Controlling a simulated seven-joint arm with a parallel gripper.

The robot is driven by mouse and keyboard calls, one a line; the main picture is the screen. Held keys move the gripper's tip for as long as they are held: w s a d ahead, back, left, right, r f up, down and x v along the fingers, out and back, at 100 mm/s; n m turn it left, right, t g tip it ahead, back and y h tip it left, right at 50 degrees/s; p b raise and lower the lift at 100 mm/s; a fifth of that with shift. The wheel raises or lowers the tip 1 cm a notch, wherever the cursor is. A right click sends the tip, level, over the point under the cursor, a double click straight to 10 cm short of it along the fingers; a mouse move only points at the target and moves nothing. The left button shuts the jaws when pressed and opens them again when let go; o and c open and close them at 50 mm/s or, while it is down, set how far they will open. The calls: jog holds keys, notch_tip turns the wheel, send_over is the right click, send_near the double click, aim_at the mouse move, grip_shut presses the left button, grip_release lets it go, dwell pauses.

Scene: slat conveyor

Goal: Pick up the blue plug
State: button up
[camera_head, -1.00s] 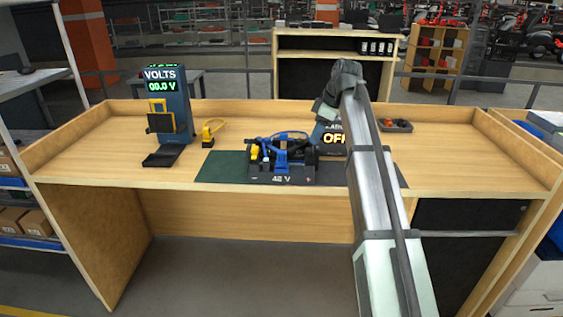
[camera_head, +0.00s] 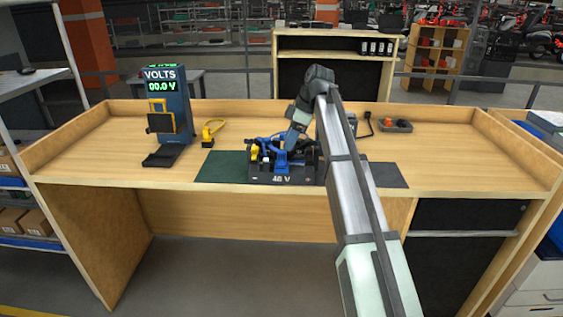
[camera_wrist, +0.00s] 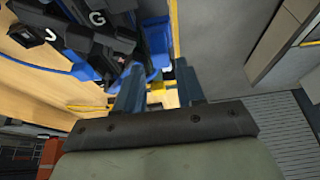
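A blue plug (camera_head: 283,158) with a blue cord is at the dark block marked 48 V, on the mat at the table's front middle. My gripper (camera_head: 291,142) points down just above and behind it, overlapping its far side in the head view. In the wrist view, the two fingers of my gripper (camera_wrist: 159,80) stand apart, with table and a yellow strip showing between them. Blue parts (camera_wrist: 156,42) lie just beyond the fingertips. I cannot tell if they touch, or which blue part is the plug's body.
A yellow plug (camera_head: 208,142) with a looped cord lies left of the block. A voltmeter stand (camera_head: 172,105) reading 00.0 stands farther left. A small dark tray (camera_head: 394,126) with orange items is at right. My arm covers part of the mat's right side. The table's far left and right are clear.

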aim_at(284, 151)
jog(key=shift+x, duration=2.8)
jog(key=shift+r, duration=0.1)
jog(key=shift+c, duration=0.3)
grip_shut()
